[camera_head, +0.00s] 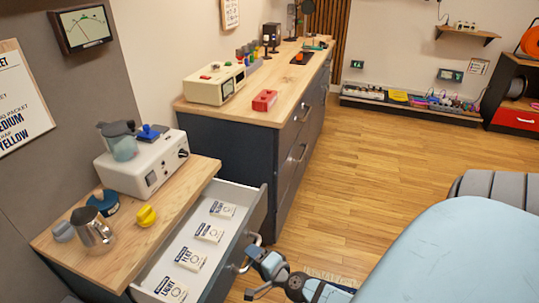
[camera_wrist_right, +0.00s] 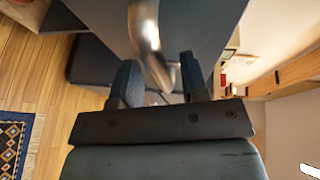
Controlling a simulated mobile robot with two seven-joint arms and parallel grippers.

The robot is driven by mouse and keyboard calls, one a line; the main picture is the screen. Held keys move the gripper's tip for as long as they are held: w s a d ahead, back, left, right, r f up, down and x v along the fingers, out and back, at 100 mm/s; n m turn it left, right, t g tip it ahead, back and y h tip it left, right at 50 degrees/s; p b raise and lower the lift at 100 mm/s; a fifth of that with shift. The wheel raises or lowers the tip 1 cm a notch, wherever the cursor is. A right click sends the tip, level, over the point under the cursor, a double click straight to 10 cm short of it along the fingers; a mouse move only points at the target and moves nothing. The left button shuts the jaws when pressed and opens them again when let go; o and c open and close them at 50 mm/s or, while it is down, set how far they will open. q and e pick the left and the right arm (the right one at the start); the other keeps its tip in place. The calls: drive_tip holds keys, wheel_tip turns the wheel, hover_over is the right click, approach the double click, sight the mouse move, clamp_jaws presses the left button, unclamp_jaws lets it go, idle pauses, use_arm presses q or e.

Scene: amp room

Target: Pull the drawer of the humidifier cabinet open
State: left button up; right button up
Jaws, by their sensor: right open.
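The humidifier cabinet (camera_head: 105,265) stands at the lower left with a wooden top. Its drawer (camera_head: 262,207) is pulled out and shows several white labelled packets (camera_head: 209,233) inside. The curved metal handle (camera_head: 245,258) is on the drawer's front. My right gripper (camera_head: 256,273) is open beside the handle. In the right wrist view the handle (camera_wrist_right: 147,32) reaches down between the two dark open fingers (camera_wrist_right: 157,75); I cannot tell whether it touches either. My left gripper is not in view.
A longer dark cabinet (camera_head: 225,145) stands behind.

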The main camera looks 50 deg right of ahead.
drive_tip(key=s+r+b, duration=0.2)
drive_tip(key=s, duration=1)
drive_tip(key=shift+s+r, duration=0.2)
drive_tip(key=shift+s, duration=0.15)
